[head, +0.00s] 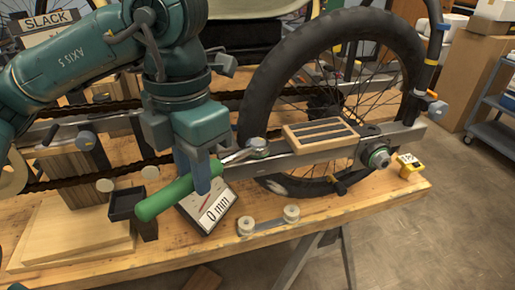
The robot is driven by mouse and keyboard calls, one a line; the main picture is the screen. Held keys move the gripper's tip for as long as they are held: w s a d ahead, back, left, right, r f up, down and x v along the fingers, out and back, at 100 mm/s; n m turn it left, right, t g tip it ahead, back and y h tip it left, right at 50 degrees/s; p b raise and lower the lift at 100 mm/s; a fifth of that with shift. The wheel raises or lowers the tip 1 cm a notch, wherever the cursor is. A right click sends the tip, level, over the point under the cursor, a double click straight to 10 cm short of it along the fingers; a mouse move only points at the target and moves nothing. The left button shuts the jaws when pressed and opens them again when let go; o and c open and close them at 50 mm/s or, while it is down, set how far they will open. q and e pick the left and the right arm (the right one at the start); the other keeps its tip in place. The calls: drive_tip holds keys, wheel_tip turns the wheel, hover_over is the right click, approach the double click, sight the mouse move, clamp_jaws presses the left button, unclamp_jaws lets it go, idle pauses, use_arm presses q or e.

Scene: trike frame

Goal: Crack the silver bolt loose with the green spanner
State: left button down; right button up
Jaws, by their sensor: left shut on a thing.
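My left gripper (203,178) comes down from the upper left and is shut on the green spanner (163,199). The thick green handle sticks out to the lower left of the fingers. The spanner's silver end reaches up and right to the silver bolt (258,145) on the grey frame bar. The spanner end meets the bolt there, but I cannot tell how fully it is seated. The fingers hide the spanner's middle. My right gripper is not in view.
A large black-tyred wheel (255,97) stands behind the bar. A ridged wooden pedal (320,136) lies right of the bolt. A black box (125,204) is left of the handle.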

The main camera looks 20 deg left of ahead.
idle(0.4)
use_arm(q)
drive_tip(key=s+d+n, duration=0.1)
drive_tip(key=d+n, duration=0.5)
drive_tip(key=shift+d, duration=0.35)
idle(0.9)
drive_tip(key=shift+s+a, duration=0.1)
drive_tip(key=shift+a, duration=0.05)
drive_tip(key=shift+a+m, duration=1.1)
drive_tip(key=shift+a, duration=0.2)
drive_tip(key=c, duration=1.8)
unclamp_jaws()
clamp_jaws()
drive_tip(key=shift+r, duration=0.2)
